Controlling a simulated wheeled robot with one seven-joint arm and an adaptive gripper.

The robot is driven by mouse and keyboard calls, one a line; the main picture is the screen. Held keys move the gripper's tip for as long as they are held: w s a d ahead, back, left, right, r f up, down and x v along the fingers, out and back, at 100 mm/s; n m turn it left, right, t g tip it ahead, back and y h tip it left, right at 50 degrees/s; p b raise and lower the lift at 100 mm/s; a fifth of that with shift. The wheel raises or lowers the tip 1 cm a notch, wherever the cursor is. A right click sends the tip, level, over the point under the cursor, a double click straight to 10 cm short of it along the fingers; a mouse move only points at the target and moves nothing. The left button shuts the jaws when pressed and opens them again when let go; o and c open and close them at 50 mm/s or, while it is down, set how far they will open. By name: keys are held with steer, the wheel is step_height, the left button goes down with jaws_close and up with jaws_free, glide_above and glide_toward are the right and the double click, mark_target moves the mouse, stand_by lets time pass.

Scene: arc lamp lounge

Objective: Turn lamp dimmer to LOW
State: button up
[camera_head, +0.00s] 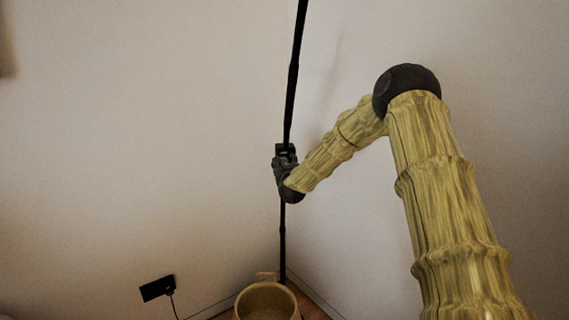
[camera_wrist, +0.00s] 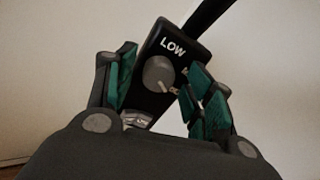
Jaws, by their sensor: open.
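The lamp dimmer (camera_wrist: 166,48) is a black box with white lettering, and it fills the upper middle of the wrist view. The word LOW shows near its top, and other lettering on its right is partly hidden by a finger. A round grey knob (camera_wrist: 158,74) sits on its face. I cannot tell which mark the knob points to. My gripper (camera_wrist: 160,85) is open, with one green-padded finger on each side of the knob and an apparent gap to it. In the head view my gripper (camera_head: 284,160) is at the black lamp pole (camera_head: 292,85); the knob is hidden there.
A round tan basket (camera_head: 266,300) stands on the floor near the pole's foot. A small black plate with a cord (camera_head: 157,288) is low on the left wall. The room corner is close behind the pole. The air left of the pole is clear.

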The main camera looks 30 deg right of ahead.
steer(key=shift+w, duration=0.2)
steer(key=c, duration=1)
